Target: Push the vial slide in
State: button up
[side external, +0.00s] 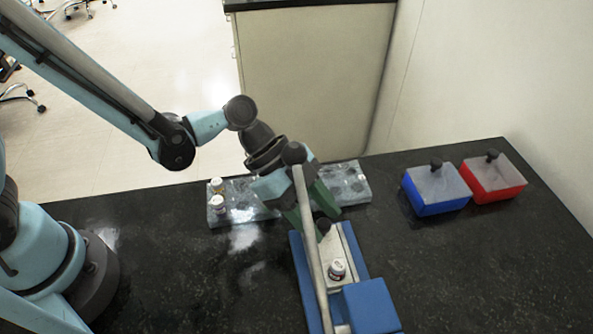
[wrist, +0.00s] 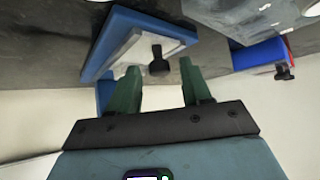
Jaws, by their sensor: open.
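The vial slide is a pale grey plate (side external: 338,245) in a blue frame (side external: 302,262), with a white-capped vial (side external: 337,268) standing on it. A black knob (side external: 323,226) is at the slide's far end. My gripper (side external: 314,214) is open, its green fingers pointing down at that end. In the wrist view the knob (wrist: 158,63) shows between the two spread fingers of my gripper (wrist: 159,70), closer to the left one. The slide (wrist: 135,48) and frame (wrist: 128,24) lie beyond. I cannot tell whether a finger touches the knob.
A grey rod (side external: 311,240) with a dark ball end rises across the blue frame, close to my gripper. A grey rack (side external: 350,182) behind holds vials (side external: 217,202) at its left. Blue (side external: 437,190) and red (side external: 493,178) boxes stand right. The dark table's right front is clear.

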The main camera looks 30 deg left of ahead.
aim_at(322, 253)
grip_shut()
jog(key=shift+s+d, duration=1.55)
jog(key=shift+s, duration=0.05)
grip_release()
